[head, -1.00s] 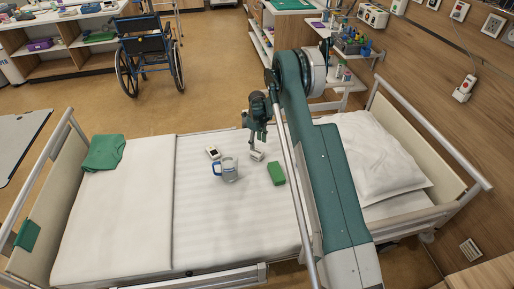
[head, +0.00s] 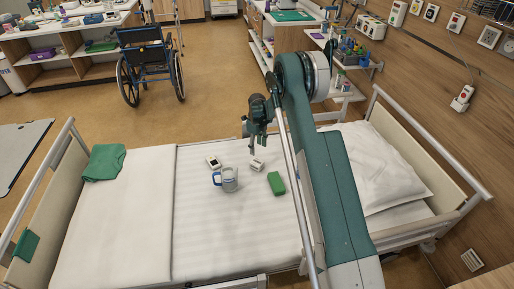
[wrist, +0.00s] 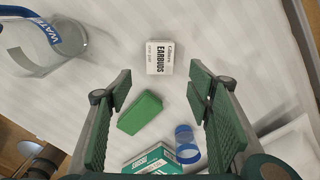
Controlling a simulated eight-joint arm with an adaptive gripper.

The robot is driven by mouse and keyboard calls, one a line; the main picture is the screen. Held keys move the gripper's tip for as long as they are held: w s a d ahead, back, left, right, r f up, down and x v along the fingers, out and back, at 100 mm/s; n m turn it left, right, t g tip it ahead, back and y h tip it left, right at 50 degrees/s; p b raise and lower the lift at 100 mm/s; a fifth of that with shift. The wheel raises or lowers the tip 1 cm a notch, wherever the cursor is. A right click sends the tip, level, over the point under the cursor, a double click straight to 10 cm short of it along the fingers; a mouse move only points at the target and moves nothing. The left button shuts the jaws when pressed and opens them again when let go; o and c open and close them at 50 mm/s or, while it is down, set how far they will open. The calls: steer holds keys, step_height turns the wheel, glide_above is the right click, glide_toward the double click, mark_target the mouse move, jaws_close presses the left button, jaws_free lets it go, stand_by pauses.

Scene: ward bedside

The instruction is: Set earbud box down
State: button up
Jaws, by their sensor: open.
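The earbud box (head: 257,165) is a small white box standing on the white bed sheet. In the wrist view the box (wrist: 160,57) shows its "EARBUDS" lettering and lies just beyond the fingertips, between their lines. My gripper (head: 256,146) is above the box in the head view, with a gap between them. In the wrist view my gripper (wrist: 160,88) has its two green-padded fingers wide apart, with nothing held between them.
The pillow (head: 378,165) is at right.

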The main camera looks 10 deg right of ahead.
steer(key=s+r+n+t, duration=0.1)
steer(key=s+r+n, duration=0.3)
steer(key=s+r, duration=0.65)
steer(key=s+r+n+t, duration=0.1)
steer(key=s+r+n, duration=0.35)
steer(key=r, duration=1.15)
steer(key=s+r+n+t, duration=0.1)
steer(key=s+r+n, duration=0.3)
steer(key=s+r, duration=0.65)
steer(key=s+r+n+t, duration=0.1)
steer(key=s+r+n, duration=0.2)
steer(key=s+r, duration=0.35)
steer(key=s+r+n+t, duration=0.1)
steer(key=s+r+n, duration=0.25)
steer(key=s, duration=0.55)
steer(key=s+f+n+t, duration=0.2)
steer(key=s+n, duration=0.6)
steer(key=s, duration=1.1)
steer(key=shift+d+f, duration=0.4)
steer(key=shift+f, duration=0.6)
steer(key=shift+s, duration=0.1)
